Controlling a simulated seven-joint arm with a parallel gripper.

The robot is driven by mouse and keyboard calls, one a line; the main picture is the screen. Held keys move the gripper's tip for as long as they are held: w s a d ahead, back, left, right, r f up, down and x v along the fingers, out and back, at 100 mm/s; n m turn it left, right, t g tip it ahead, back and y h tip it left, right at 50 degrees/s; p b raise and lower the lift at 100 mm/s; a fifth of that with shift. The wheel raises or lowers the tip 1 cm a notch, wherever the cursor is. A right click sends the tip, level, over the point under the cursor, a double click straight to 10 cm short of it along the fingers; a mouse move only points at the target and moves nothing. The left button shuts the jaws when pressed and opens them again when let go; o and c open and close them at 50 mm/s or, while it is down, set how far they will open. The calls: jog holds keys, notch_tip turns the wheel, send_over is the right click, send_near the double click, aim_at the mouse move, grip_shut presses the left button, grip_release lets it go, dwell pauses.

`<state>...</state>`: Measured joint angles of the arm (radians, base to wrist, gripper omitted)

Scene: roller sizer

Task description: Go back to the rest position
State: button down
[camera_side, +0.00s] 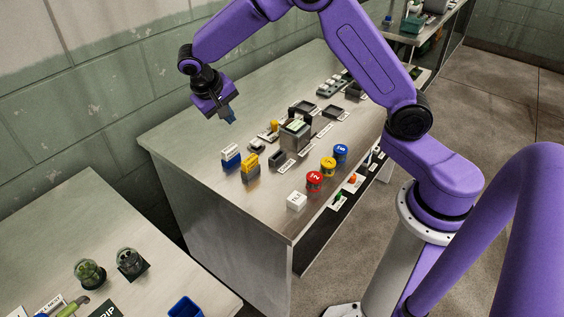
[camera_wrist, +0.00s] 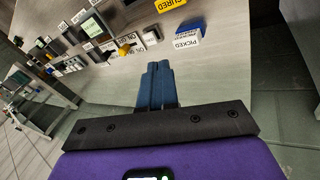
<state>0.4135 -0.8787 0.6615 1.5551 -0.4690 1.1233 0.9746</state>
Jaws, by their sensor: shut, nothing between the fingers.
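My gripper (camera_side: 229,117) hangs above the far left part of the steel table (camera_side: 180,140) in the side view, apart from everything on it. In the wrist view its two blue fingers (camera_wrist: 156,72) are together with nothing between them. A blue and white block (camera_side: 231,157) stands on the table below and in front of it, and it also shows in the wrist view with a PICKED label (camera_wrist: 187,43). A yellow block (camera_side: 250,164) stands beside that block, and its CURED label (camera_wrist: 178,3) shows at the wrist view's top edge.
A grey boxy device (camera_side: 295,136) with a small screen stands mid-table among dark trays (camera_side: 303,107). Red (camera_side: 314,181), yellow (camera_side: 328,165) and blue (camera_side: 341,152) round pieces and a white block (camera_side: 297,200) line the near edge. The table's far left is bare.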

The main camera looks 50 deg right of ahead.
jog(key=s+a+r+n+y, duration=0.2)
jog(key=s+r+n, duration=0.15)
jog(key=s, duration=0.55)
jog(key=s+a+r+n+y, duration=0.1)
jog(key=s+a+r+n, duration=0.1)
jog(key=s+n, duration=0.5)
jog(key=s+d+n+y, duration=0.1)
jog(key=s+d+n, duration=0.1)
jog(key=s, duration=0.7)
jog(key=s+d+n+y, duration=0.1)
jog(key=s+d+n, duration=0.1)
jog(key=s, duration=0.8)
jog(key=shift+s+n+g+y, duration=0.3)
jog(key=shift+n, duration=0.25)
